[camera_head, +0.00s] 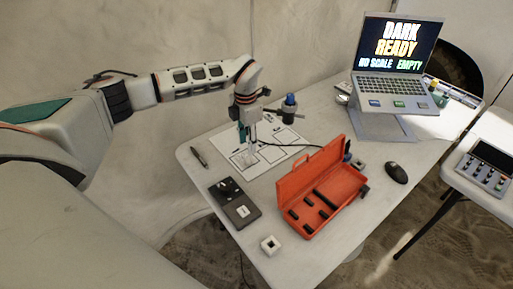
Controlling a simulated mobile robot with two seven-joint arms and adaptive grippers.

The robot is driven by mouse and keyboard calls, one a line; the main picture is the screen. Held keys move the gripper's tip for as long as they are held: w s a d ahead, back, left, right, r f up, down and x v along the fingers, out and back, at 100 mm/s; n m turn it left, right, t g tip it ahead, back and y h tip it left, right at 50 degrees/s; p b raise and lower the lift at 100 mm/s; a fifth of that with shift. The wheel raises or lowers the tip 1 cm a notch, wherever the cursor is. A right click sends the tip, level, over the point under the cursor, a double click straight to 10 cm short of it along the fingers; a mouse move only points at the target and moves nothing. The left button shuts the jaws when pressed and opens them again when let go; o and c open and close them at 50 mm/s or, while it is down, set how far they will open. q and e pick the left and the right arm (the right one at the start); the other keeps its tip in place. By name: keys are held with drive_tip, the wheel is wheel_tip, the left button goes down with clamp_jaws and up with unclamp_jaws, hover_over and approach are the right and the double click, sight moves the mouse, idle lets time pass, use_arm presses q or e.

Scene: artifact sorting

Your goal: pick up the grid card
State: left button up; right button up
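A white sheet (285,134) printed with dark-outlined rectangles lies on the table. A small greyish patch (243,160) shows in its nearest rectangle; it may be the grid card, but it is too small to make out a grid. My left gripper (250,151) points down over the sheet, with its fingertips close to that patch. The fingers are thin and pale, and I cannot tell whether they are open or touch or hold anything. My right gripper is not in view.
An open orange case (347,190) stands right of the sheet. A laptop (395,88) stands at the back. A blue-topped object (289,106) stands behind the sheet.

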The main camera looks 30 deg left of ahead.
sight(248, 159)
use_arm(q)
drive_tip(key=shift+w+a, duration=0.1)
drive_tip(key=shift+w, duration=0.1)
drive_tip(key=shift+f, duration=0.2)
drive_tip(key=shift+s+f, duration=0.25)
drive_tip(key=shift+f, duration=3.3)
drive_tip(key=c, duration=0.9)
